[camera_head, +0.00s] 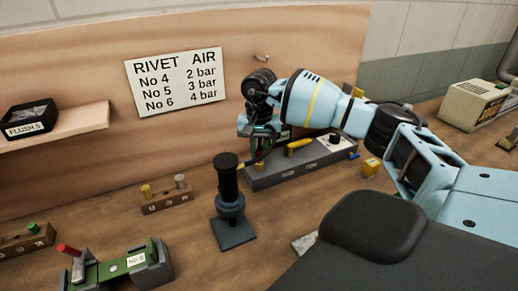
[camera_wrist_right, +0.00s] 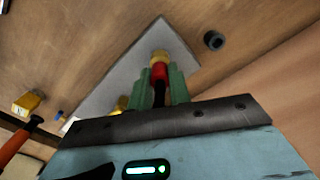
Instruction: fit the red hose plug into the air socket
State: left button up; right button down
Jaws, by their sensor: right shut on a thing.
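My right gripper (camera_head: 262,140) is in front of the wooden back board, by the left end of the grey block in the head view. In the wrist view its green fingers (camera_wrist_right: 163,88) are shut on the red hose plug (camera_wrist_right: 159,72). The plug's brass-coloured tip points away from the gripper, with a black part between the fingers. A dark round ring (camera_wrist_right: 213,40) shows on wood, up and right of the plug tip and apart from it; I cannot tell whether it is the air socket. My left gripper is not in view.
The grey block (camera_head: 300,166) holds a yellow-handled item. A black upright tool (camera_head: 229,190) stands left of it. A yellow cube (camera_head: 371,167) lies to its right. A rivet holder (camera_head: 166,198) and a green fixture (camera_head: 112,270) are at left. A sign (camera_head: 177,80) hangs on the board.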

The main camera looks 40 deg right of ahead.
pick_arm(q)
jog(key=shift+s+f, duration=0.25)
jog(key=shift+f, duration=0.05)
pick_arm(e)
jog(key=shift+f, duration=0.6)
jog(key=c, duration=1.2)
grip_release()
jog(key=shift+r, duration=0.1)
jog(key=shift+r+p, duration=0.65)
jog(key=shift+r, duration=1.8)
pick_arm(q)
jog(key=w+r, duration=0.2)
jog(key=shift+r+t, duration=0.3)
